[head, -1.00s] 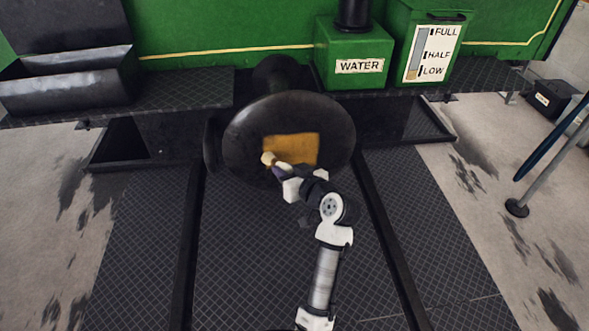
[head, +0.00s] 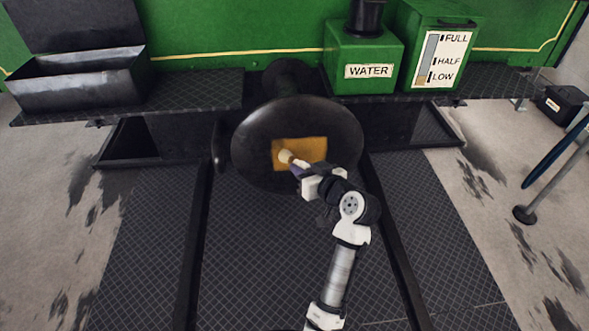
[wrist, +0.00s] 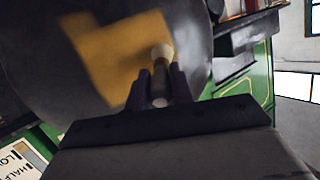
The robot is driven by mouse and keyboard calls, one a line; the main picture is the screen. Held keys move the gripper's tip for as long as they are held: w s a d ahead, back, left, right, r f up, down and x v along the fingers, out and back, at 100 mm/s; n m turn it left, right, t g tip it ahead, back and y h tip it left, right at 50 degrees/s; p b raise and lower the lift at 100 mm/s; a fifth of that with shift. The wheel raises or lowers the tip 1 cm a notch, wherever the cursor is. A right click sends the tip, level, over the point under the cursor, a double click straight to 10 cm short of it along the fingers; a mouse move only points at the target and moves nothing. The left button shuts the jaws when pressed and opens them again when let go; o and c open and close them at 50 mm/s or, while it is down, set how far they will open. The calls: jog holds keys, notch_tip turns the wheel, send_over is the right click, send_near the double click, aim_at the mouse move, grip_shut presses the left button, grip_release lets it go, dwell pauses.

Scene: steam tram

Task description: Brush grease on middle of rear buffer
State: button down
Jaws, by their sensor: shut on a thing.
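The rear buffer (head: 255,130) is a large dark round disc at the centre of the head view. A yellow-brown grease patch (head: 312,146) covers the middle of its face; the patch also shows in the wrist view (wrist: 110,50). My gripper (head: 300,172) is in front of the buffer, shut on a brush with a pale tip (head: 285,156). In the wrist view the brush (wrist: 161,68) stands between the dark fingers (wrist: 158,90), its tip over the right edge of the patch. I cannot tell whether the tip touches the face.
Above the buffer is a dark ledge with an open metal box (head: 75,85) on the left, a green WATER tank (head: 360,50) and a green gauge box (head: 440,45) on the right. A metal stand (head: 550,175) is at far right. The dark plated floor below is clear.

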jog(key=shift+d+r, duration=0.95)
jog(key=shift+d, duration=5.05)
jog(key=a, duration=1.5)
jog(key=shift+a, duration=0.2)
jog(key=s, duration=0.6)
jog(key=s, duration=0.3)
